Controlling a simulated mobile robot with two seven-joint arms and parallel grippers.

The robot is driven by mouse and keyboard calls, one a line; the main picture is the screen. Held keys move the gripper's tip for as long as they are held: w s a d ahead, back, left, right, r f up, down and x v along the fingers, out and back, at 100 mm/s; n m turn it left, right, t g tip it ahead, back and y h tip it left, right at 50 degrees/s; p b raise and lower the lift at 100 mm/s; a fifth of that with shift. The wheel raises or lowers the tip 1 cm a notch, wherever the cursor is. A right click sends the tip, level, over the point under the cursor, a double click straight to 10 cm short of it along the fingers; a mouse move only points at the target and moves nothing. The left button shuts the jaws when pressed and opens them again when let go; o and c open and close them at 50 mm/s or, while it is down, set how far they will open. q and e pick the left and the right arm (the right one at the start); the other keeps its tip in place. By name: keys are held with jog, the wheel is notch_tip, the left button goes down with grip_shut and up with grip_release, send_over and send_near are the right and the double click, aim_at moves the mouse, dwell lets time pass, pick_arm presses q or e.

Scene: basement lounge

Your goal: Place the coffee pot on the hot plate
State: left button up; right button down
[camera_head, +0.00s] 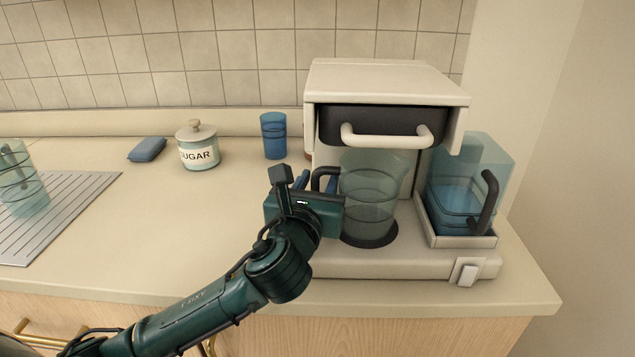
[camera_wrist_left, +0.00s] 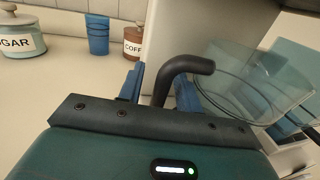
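The coffee pot (camera_head: 368,205) is clear glass with a dark handle, upright over the round dark hot plate (camera_head: 371,242) of the coffee maker. Its base looks to be on the plate, though I cannot see the contact clearly. It also shows in the left wrist view (camera_wrist_left: 245,82). My left gripper (camera_head: 316,184) is at the pot's left side. In the left wrist view its blue fingertips (camera_wrist_left: 160,88) stand apart on either side of the handle (camera_wrist_left: 163,84), with small gaps showing. My right gripper is in neither view.
The white coffee maker (camera_head: 385,78) overhangs the pot, with a black filter drawer (camera_head: 380,122). A blue-tinted water container (camera_head: 462,190) stands to its right. A sugar jar (camera_head: 198,152), blue cup (camera_head: 273,135) and sponge (camera_head: 147,149) are behind left.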

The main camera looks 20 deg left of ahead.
pick_arm(q)
jog(key=shift+s+r, duration=0.1)
jog(key=shift+s, duration=0.1)
jog(key=s+d+p, duration=0.1)
jog(key=s+p, duration=0.1)
jog(key=s, duration=0.9)
jog(key=shift+s, duration=0.25)
jog(key=shift+s, duration=0.1)
